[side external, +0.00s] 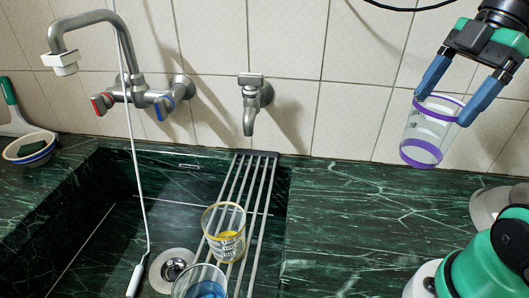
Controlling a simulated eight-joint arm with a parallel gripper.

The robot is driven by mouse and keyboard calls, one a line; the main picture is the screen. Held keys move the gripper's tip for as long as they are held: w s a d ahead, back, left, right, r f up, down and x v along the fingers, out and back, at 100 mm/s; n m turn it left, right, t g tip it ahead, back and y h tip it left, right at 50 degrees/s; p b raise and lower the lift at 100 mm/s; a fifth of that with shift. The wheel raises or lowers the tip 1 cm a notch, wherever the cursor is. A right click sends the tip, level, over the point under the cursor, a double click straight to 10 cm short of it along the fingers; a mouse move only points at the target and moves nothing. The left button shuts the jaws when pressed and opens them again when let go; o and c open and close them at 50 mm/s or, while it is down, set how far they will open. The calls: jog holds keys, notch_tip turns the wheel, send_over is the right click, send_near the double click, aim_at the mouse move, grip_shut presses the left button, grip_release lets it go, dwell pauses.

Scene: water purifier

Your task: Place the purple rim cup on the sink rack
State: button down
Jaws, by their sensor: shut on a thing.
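The purple rim cup (429,131) is a clear cup with a purple band at its top and another at its base. My gripper (440,108) is shut on it near the top, a blue finger on each side. It is held slightly tilted in the air at the upper right, in front of the tiled wall and apart from the counter. The sink rack (256,185) is a set of metal bars lying across the right part of the green sink. A yellow-rimmed glass (224,233) stands on its bars.
A glass with blue contents (205,283) is at the bottom edge, partly cut off. A mixer faucet (130,85) and a small tap (252,102) stick out from the wall. A white cord (139,165) hangs at left. The counter (365,220) right of the sink is clear.

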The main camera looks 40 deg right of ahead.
jog(key=shift+w+d+r+m, duration=0.15)
jog(key=shift+w+r+m, duration=0.05)
jog(key=shift+r+m, duration=0.2)
jog(key=w+a+f+m+t+h, duration=0.1)
jog(key=w+a+f+m+h, duration=0.15)
jog(key=f+m, duration=0.4)
jog(key=w+a+f+m+h, duration=0.1)
jog(key=w+f+m+h, duration=0.1)
jog(key=w+f+m, duration=0.45)
jog(key=w+a+f+m+t+h, duration=0.1)
jog(key=f+m+h, duration=0.25)
jog(key=m, duration=0.45)
jog(key=w+a, duration=0.4)
jog(key=w, duration=0.4)
jog(key=w+a+f, duration=0.1)
jog(key=w+a, duration=0.3)
jog(key=w, duration=0.3)
jog(key=shift+w+a+f+m+y, duration=0.25)
jog(key=shift+w+m+y, duration=0.1)
jog(key=shift+m+y, duration=0.05)
